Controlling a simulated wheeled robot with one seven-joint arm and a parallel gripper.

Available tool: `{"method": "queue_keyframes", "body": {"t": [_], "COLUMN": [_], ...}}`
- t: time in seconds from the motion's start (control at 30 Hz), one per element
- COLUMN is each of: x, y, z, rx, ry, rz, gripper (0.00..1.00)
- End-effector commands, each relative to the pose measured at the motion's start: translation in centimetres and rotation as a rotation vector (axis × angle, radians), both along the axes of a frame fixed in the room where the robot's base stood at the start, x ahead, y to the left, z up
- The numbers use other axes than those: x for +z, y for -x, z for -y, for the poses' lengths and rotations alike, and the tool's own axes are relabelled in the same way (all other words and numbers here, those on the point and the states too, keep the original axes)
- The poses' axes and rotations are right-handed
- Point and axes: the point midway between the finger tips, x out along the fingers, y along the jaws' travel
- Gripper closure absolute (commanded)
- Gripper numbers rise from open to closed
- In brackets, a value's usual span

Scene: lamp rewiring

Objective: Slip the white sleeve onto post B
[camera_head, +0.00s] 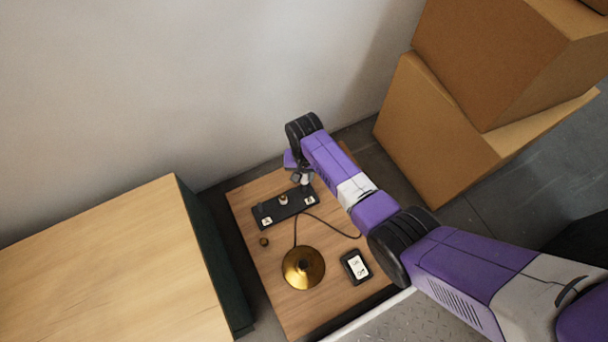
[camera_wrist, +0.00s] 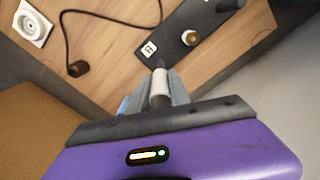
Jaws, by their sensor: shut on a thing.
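My gripper (camera_wrist: 160,92) is shut on the white sleeve (camera_wrist: 160,84), a short pale cylinder between its fingers. In the head view my gripper (camera_head: 301,179) is over the right end of the black strip (camera_head: 272,209). The letter is too small to read surely. Another dark post (camera_wrist: 228,5) stands at the strip's far end.
A brass knob with a pale top (camera_wrist: 190,38) sits mid-strip. The wooden table (camera_head: 335,299) also carries a brass lamp base (camera_head: 303,268), black cord, a black-framed switch plate (camera_head: 356,266) and a small brown piece (camera_head: 264,242). Cardboard boxes (camera_head: 432,135) stand right.

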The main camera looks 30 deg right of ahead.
Motion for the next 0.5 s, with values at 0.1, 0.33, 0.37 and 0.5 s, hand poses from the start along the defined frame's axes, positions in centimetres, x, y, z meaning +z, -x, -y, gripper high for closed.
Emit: {"method": "queue_keyframes", "body": {"t": [0.1, 0.33, 0.37, 0.5], "x": [-1.2, -2.8, -3.0, -4.0], "y": [0.0, 0.0, 0.0, 0.0], "z": [0.0, 0.0, 0.0, 0.0], "rx": [0.000, -0.001, -0.001, -0.001], "ry": [0.000, 0.000, 0.000, 0.000], "rz": [0.000, 0.000, 0.000, 0.000], "gripper": [1.00, 1.00, 1.00, 1.00]}}
